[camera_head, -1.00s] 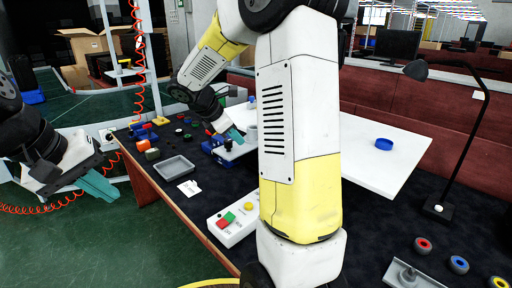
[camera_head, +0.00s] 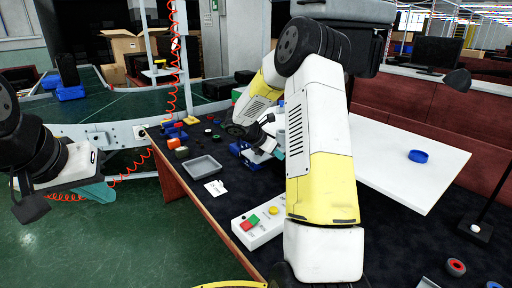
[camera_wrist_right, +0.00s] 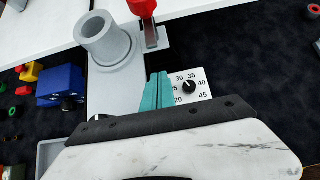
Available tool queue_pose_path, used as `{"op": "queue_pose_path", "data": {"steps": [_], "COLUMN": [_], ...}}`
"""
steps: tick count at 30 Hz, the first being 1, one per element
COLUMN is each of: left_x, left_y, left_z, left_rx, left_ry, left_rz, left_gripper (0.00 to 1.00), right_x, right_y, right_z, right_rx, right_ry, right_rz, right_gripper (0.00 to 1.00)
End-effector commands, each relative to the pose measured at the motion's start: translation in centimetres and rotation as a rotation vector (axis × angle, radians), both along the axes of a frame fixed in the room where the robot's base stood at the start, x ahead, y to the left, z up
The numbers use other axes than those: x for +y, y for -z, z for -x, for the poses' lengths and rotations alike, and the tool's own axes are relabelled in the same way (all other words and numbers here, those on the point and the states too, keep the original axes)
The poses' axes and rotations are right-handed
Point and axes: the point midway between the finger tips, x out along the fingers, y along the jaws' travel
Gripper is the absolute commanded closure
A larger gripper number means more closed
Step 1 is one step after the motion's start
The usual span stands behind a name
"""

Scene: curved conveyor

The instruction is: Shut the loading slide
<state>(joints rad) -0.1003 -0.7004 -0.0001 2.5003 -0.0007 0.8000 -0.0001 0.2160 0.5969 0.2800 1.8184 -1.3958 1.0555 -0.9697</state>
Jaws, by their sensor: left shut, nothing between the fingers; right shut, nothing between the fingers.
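In the right wrist view, a pale machine (camera_wrist_right: 118,80) carries a grey open cylinder (camera_wrist_right: 103,38) and a slotted metal strip with a red handle (camera_wrist_right: 143,8). I cannot tell for certain which part is the loading slide or how far open it is. My right gripper (camera_wrist_right: 157,92) is shut and empty, its teal fingers overlapping the machine's edge beside a numbered dial plate (camera_wrist_right: 190,87); contact is unclear. In the head view my right arm hides most of this machine. My left gripper (camera_head: 98,193) is shut and empty over the green floor, left of the table.
The dark table holds a grey tray (camera_head: 203,166), a white button box (camera_head: 262,224) and several small coloured parts. A white board (camera_head: 420,172) with a blue ring (camera_head: 418,156) lies to the right. A curved green conveyor (camera_head: 110,105) stands behind, with red coiled hoses near it.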

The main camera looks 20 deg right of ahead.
Motion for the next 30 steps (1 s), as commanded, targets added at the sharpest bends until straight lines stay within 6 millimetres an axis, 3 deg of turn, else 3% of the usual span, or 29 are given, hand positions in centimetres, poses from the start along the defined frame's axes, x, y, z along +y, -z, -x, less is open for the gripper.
{"op": "queue_pose_path", "data": {"steps": [3,7,22,30], "left_x": [0.0,0.0,0.0,0.0], "left_y": [0.0,0.0,0.0,0.0], "left_z": [0.0,0.0,0.0,0.0], "left_rx": [0.000,0.000,0.000,0.000], "left_ry": [0.000,0.000,-0.001,-0.001], "left_rz": [0.000,0.000,0.001,0.001], "left_gripper": [1.00,1.00,1.00,1.00], "right_x": [-2.0,-3.1,-3.9,-9.3], "right_y": [-0.2,-0.2,-0.2,-0.2], "right_z": [-0.6,-1.1,-1.4,-3.3], "right_rx": [-0.002,-0.002,-0.002,-0.002], "right_ry": [0.005,0.001,0.001,0.006], "right_rz": [0.000,0.000,0.000,0.000], "right_gripper": [1.00,1.00,1.00,1.00]}}
